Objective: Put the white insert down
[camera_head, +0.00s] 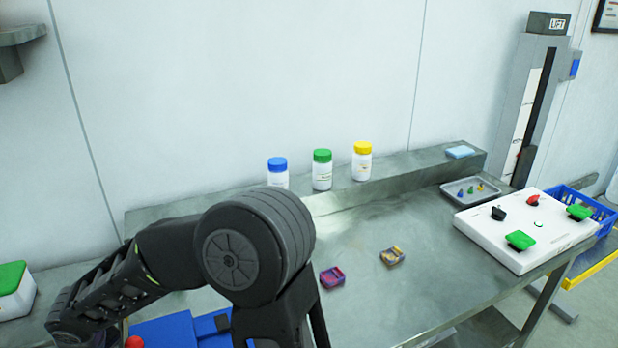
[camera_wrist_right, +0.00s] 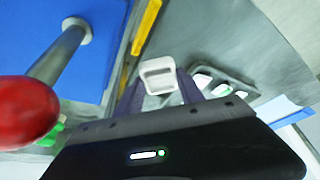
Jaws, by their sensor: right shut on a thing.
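The white insert (camera_wrist_right: 157,76) shows in the right wrist view as a small, pale, frame-like piece with a darker recess. My right gripper (camera_wrist_right: 158,88) is shut on it, with one finger on either side. Whether the insert touches anything below cannot be told. In the head view neither the insert nor a gripper shows; a large black arm of mine covers the lower left. My left gripper is in neither view.
A red knob (camera_wrist_right: 28,110) on a metal rod rises from a blue plate (camera_wrist_right: 35,35), close to my right gripper. A grey tray (camera_wrist_right: 238,84) lies beyond. On the bench are two small coloured blocks (camera_head: 332,277) (camera_head: 392,256), bottles (camera_head: 322,172) and a white panel (camera_head: 530,240).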

